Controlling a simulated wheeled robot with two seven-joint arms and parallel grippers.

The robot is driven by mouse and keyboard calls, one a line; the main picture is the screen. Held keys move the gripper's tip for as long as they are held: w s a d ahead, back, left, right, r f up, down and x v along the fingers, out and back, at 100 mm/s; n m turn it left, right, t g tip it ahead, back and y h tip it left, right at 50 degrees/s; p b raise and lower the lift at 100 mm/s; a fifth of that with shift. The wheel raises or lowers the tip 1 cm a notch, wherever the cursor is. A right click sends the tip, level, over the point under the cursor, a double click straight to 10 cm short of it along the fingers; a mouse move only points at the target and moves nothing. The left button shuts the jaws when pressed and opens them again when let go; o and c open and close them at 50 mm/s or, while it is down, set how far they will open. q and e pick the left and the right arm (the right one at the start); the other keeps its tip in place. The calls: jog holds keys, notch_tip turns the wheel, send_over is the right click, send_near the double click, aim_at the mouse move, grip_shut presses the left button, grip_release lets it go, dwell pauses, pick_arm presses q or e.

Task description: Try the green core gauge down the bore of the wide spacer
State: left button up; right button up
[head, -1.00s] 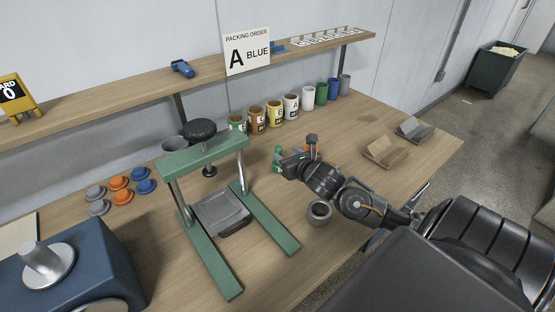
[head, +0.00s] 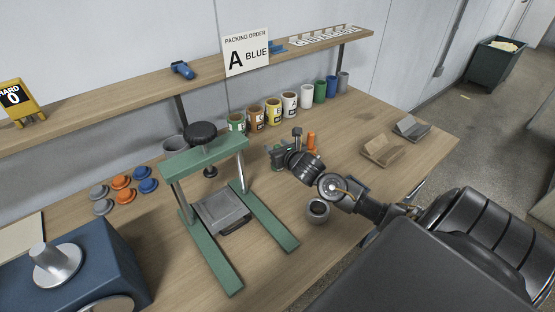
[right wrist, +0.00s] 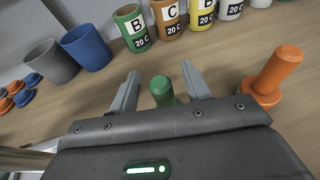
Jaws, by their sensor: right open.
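The green core gauge (right wrist: 161,90) stands on the table between the two spread fingers of my right gripper (right wrist: 160,85) in the right wrist view. There is a gap on each side of it, and its lower part is hidden by the gripper body. In the head view my right gripper (head: 277,156) is open and low over the table, mostly covering the gauge. A short grey hollow cylinder (head: 318,210), which looks like the wide spacer, stands upright on the table in front of my right wrist, with its bore facing up. My left gripper is not in view.
An orange gauge (right wrist: 275,75) with a wide base stands close to the right finger; the head view shows it too (head: 311,142). Labelled cans (head: 273,112) line the back. A green press (head: 205,160) stands left. Wooden and grey blocks (head: 381,150) lie right.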

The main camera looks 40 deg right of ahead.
grip_shut()
jog(key=shift+r+p, duration=0.35)
jog(key=shift+r, duration=0.05)
jog(key=r+p, duration=0.3)
jog(key=shift+s+a+r, duration=0.2)
jog(key=shift+s+r, duration=0.05)
jog(key=shift+r, duration=0.1)
jog(key=s+a+r+p, duration=0.7)
jog(key=s+r, duration=0.1)
jog(key=s, duration=0.3)
jog(key=shift+s+a+r, duration=0.15)
jog(key=shift+r, duration=0.15)
